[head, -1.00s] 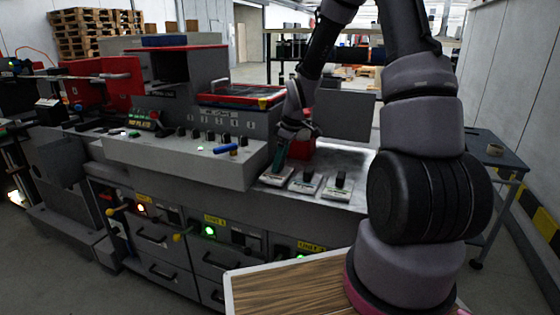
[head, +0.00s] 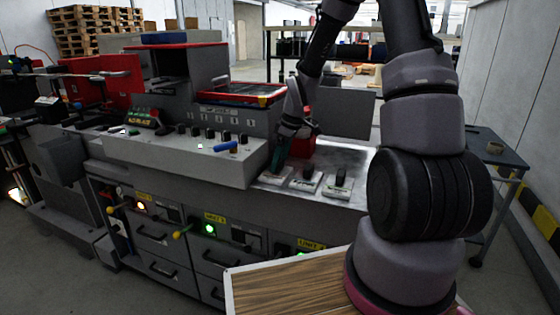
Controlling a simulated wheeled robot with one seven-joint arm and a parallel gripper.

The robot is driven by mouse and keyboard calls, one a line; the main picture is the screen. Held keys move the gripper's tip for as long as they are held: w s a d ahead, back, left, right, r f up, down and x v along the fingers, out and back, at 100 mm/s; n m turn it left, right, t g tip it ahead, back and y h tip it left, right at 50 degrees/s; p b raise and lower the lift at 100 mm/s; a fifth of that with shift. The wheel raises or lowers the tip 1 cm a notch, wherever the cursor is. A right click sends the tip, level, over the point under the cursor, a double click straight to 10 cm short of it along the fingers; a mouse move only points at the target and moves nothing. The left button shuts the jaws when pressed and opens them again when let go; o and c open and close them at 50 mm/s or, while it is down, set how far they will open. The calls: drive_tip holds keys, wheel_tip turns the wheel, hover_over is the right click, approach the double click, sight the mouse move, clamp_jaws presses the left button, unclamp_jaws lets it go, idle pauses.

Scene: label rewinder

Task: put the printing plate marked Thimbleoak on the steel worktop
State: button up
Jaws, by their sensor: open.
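Three pale plates with dark upright grips stand in a row at the front of the machine's right end: a left plate (head: 273,179), a middle plate (head: 305,185) and a right plate (head: 336,192). Their markings are too small to read, so I cannot tell which is Thimbleoak. The bright steel worktop (head: 352,158) lies behind and beside them. My gripper (head: 277,162) is open, pointing down at the left plate; its fingers partly hide that plate's grip. I cannot tell whether they touch it.
A red block (head: 303,146) stands just right of my gripper. The control console (head: 180,157) with knobs and a blue handle (head: 225,146) is to the left. A dark side table (head: 492,150) stands at the right. A wooden-topped surface (head: 285,285) is in front.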

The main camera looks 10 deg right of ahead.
drive_tip(key=s+d+r+m+t+h, duration=0.15)
drive_tip(key=s+r+m, duration=0.35)
drive_tip(key=r, duration=0.7)
drive_tip(key=s+d+r+m+t, duration=0.1)
drive_tip(key=s+d+r+m, duration=0.15)
drive_tip(key=s+r, duration=0.7)
drive_tip(key=s+r+m+t, duration=0.3)
drive_tip(key=s+r+m, duration=0.4)
drive_tip(key=s+r, duration=0.1)
drive_tip(key=shift+s+d+r+y, duration=0.15)
drive_tip(key=shift+s+r+y, duration=0.2)
drive_tip(key=shift+s+y, duration=0.15)
